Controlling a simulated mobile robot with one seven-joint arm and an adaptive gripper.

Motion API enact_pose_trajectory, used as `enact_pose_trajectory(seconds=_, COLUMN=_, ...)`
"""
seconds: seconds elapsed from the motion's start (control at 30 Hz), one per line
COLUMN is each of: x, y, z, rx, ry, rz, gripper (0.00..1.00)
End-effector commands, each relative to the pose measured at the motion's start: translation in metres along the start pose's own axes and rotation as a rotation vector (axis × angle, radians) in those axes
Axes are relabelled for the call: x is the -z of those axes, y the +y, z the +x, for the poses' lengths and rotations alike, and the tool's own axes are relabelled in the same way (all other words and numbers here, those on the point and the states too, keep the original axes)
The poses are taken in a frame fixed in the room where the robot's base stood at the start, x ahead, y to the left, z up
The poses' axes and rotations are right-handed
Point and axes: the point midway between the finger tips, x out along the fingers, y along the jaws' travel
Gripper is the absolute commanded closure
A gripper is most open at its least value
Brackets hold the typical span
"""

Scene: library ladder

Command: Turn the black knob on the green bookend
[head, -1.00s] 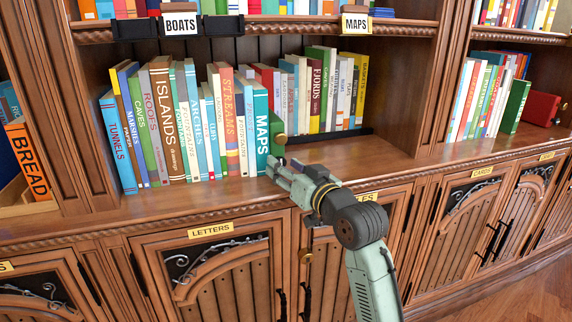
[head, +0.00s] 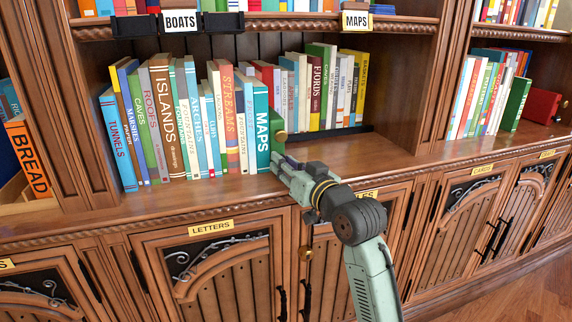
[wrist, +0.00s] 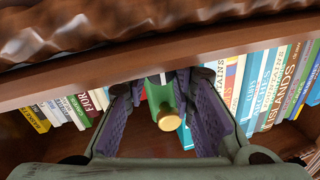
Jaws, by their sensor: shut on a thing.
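The green bookend (head: 278,122) stands upright on the shelf at the right end of the left book row, beside the blue MAPS book. A brass knob (head: 282,135) sticks out of its front edge; it also shows in the wrist view (wrist: 168,121), where the bookend (wrist: 157,93) appears between my fingers. My gripper (head: 279,163) is at the bookend's lower front, below the brass knob. Its purple-padded fingers (wrist: 162,82) are closed in on the black knob, which is mostly hidden between the fingertips, so its angle cannot be read.
Upright books (head: 160,120) fill the shelf to the left, and another row (head: 318,90) stands behind to the right. The shelf board (head: 350,152) is bare right of the bookend. The upper shelf edge (wrist: 100,75) lies close to the wrist camera.

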Motion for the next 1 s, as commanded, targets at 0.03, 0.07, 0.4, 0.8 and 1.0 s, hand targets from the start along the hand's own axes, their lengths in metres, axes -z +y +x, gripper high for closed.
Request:
enact_pose_trajectory(seconds=0.03, x=-0.0001, y=-0.0004, z=0.0000, rx=0.001, ry=0.000, rz=0.000, gripper=1.00)
enact_pose_trajectory(seconds=0.07, x=-0.0001, y=-0.0004, z=0.0000, rx=0.001, ry=0.000, rz=0.000, gripper=1.00)
enact_pose_trajectory(seconds=0.4, x=-0.0005, y=-0.0004, z=-0.0001, rx=-0.001, ry=-0.012, rz=-0.059, gripper=1.00)
enact_pose_trajectory(seconds=0.8, x=0.0002, y=-0.0017, z=0.0003, rx=-0.009, ry=-0.077, rz=-0.359, gripper=1.00)
enact_pose_trajectory(seconds=1.0, x=0.0011, y=-0.0020, z=0.0004, rx=-0.016, ry=-0.118, rz=-0.545, gripper=1.00)
